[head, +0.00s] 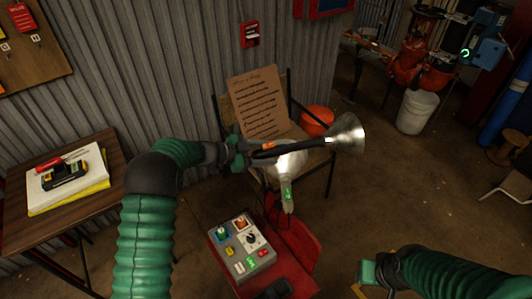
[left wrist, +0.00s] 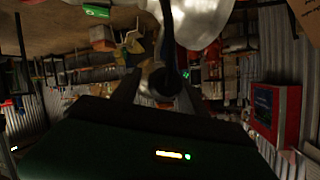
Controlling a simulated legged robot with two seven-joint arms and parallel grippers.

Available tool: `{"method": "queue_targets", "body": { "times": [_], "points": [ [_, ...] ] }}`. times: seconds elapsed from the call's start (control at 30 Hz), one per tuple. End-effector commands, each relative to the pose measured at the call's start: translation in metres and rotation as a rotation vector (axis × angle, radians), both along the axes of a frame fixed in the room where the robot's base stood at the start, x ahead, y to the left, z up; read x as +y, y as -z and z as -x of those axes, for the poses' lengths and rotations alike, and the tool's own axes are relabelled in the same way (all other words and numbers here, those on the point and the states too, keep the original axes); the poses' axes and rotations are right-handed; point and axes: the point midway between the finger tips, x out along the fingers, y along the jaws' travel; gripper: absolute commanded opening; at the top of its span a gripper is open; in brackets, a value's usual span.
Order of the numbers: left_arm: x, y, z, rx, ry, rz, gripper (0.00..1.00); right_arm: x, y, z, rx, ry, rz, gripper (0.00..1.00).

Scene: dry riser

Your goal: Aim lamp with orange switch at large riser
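The lamp with the orange switch (head: 268,146) has a black stem and a flared silver head (head: 346,132) that faces right in the head view. My left gripper (head: 238,153) is at the stem's left end and appears shut on it. In the left wrist view the dark stem runs down between the fingers (left wrist: 158,85). A second, pale lamp with a green switch (head: 287,190) is just below the stem. My right gripper (head: 368,278) is low at the right, its fingers unclear. A red cabinet (head: 330,5) is cut off at the top; I cannot tell whether it is the large riser.
A smaller red box (head: 250,34) is on the corrugated wall. A chair (head: 325,155) holds a cardboard sign (head: 258,103). A grey button box (head: 240,246) sits on a red surface below. A wooden table (head: 100,150) is at left. Floor at right is mostly open.

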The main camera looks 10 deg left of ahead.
Motion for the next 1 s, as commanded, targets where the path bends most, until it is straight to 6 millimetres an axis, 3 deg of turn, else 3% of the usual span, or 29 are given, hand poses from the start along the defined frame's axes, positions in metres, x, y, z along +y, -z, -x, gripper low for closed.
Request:
{"method": "queue_targets", "body": {
  "times": [0.03,0.37,1.0],
  "points": [
    [0.0009,0.0002,0.0000,0.000,0.000,0.000,0.43,0.0001,0.0000,0.0000,0.000,0.000,0.000,0.36],
    [0.0013,0.0007,0.0001,0.000,-0.001,-0.002,0.00,0.0002,0.0000,0.0000,0.000,-0.001,0.000,0.36],
    [-0.0001,0.0006,0.0003,-0.001,0.002,-0.001,0.00,0.0002,0.0001,0.0000,0.000,0.000,0.000,0.36]
  ]
}}
